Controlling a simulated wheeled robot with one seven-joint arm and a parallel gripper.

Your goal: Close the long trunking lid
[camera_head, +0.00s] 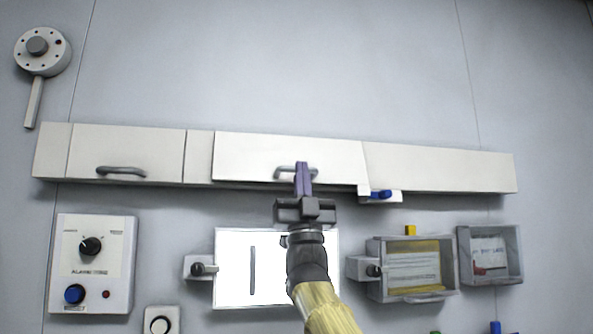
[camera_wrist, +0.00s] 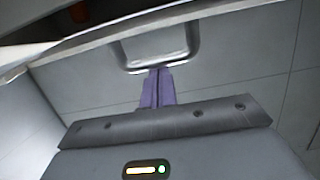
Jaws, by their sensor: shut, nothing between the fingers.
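The long trunking lid (camera_head: 250,152) is the white panel in the middle of the wall trunking (camera_head: 440,170). Its lower edge seems to stand out a little from the trunking, so it looks partly open. Its grey bar handle (camera_head: 282,170) sits near the lower edge. My gripper (camera_head: 302,165) is shut and empty, with its purple fingers upright in front of the handle's right part. In the wrist view the fingertips (camera_wrist: 158,70) meet or overlap the handle's bar (camera_wrist: 160,45); I cannot tell if they touch. A dark gap shows at the upper left there.
A shorter lid (camera_head: 125,152) with its own handle is on the left. Below are a control box with knobs (camera_head: 92,262), a bright white panel (camera_head: 235,270) and open boxes (camera_head: 410,268) at right. A small blue-knobbed block (camera_head: 380,195) sits under the lid's right end.

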